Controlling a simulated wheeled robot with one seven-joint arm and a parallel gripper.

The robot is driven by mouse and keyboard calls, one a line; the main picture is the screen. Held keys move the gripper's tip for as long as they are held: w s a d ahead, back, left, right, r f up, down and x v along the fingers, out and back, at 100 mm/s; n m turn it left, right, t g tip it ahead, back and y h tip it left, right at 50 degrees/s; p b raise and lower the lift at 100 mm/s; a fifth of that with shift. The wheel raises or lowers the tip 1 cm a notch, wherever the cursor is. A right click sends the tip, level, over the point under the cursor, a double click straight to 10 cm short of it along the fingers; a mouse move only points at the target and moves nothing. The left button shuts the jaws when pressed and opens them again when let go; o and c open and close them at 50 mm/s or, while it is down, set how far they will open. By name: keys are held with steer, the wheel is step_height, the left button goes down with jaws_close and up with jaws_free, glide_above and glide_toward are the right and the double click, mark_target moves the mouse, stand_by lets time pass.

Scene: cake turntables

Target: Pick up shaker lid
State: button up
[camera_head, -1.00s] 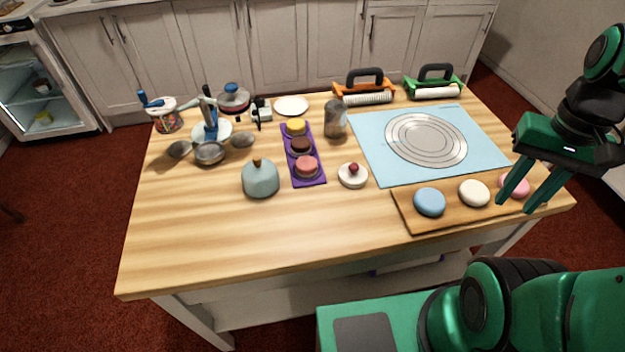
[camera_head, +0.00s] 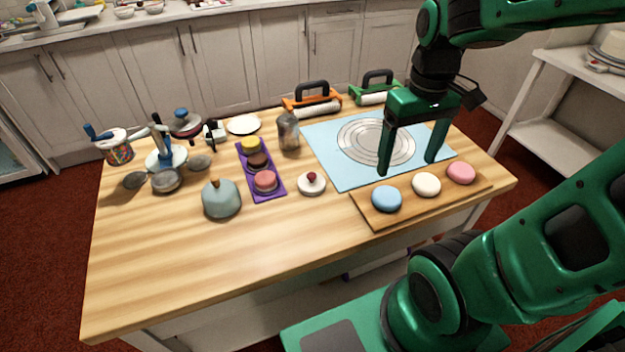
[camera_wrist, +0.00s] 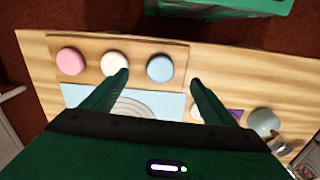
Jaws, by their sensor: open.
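A small round white lid with a dark red knob (camera_head: 312,184) lies on the wooden table, left of the board; I take it for the shaker lid. In the wrist view a bit of white (camera_wrist: 196,112) beside the right finger appears to be the lid, mostly hidden. A clear jar with a greyish body (camera_head: 288,133), perhaps the shaker, stands behind it. My gripper (camera_head: 406,167) is open and empty, fingers down, above the front part of the blue mat, right of the lid. In the wrist view the gripper (camera_wrist: 159,78) also shows nothing held.
A wooden board (camera_head: 372,216) holds blue, white and pink rounds in front of the blue mat (camera_head: 345,180). A purple tray (camera_head: 270,196) and a grey-blue dome (camera_head: 221,201) are left of the lid. Rollers (camera_head: 312,106) stand behind. The table's front left is clear.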

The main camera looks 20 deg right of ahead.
steer(key=w+a+f+n, duration=0.1)
steer(key=w+a+n, duration=0.4)
steer(key=w, duration=0.3)
steer(key=n, duration=0.7)
glide_above(312, 174)
step_height(312, 174, down, 7)
steer(key=shift+f, duration=3.2)
steer(key=c, duration=1.1)
